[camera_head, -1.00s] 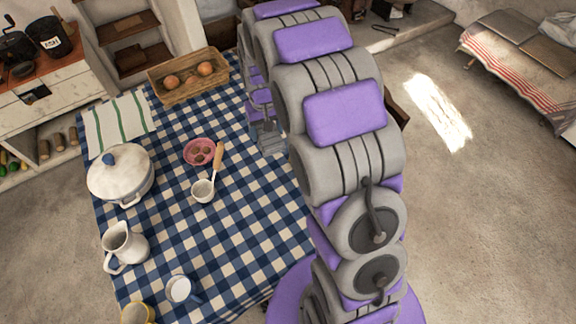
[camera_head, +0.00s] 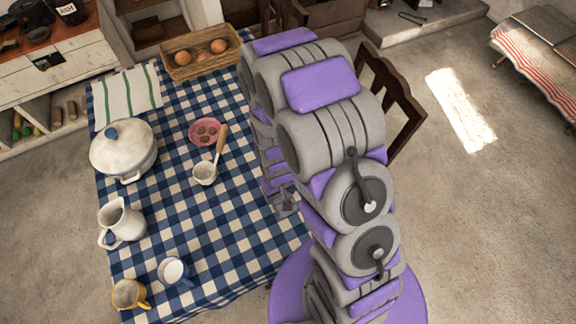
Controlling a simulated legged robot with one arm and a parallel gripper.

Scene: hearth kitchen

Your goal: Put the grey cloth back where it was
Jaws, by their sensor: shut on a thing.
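My gripper (camera_head: 285,204) is low at the right side of the checked table (camera_head: 225,245), partly hidden by my arm. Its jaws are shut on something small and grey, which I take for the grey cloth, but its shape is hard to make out. No other grey cloth shows. A white cloth with green stripes (camera_head: 127,93) lies flat at the table's far left corner.
On the table are an egg basket (camera_head: 200,66), a lidded pot (camera_head: 124,153), a pink bowl (camera_head: 204,132), a ladle (camera_head: 206,173), a jug (camera_head: 120,222), a white mug (camera_head: 172,271) and a yellow mug (camera_head: 128,294). A chair (camera_head: 398,100) stands behind my arm. The front right tabletop is clear.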

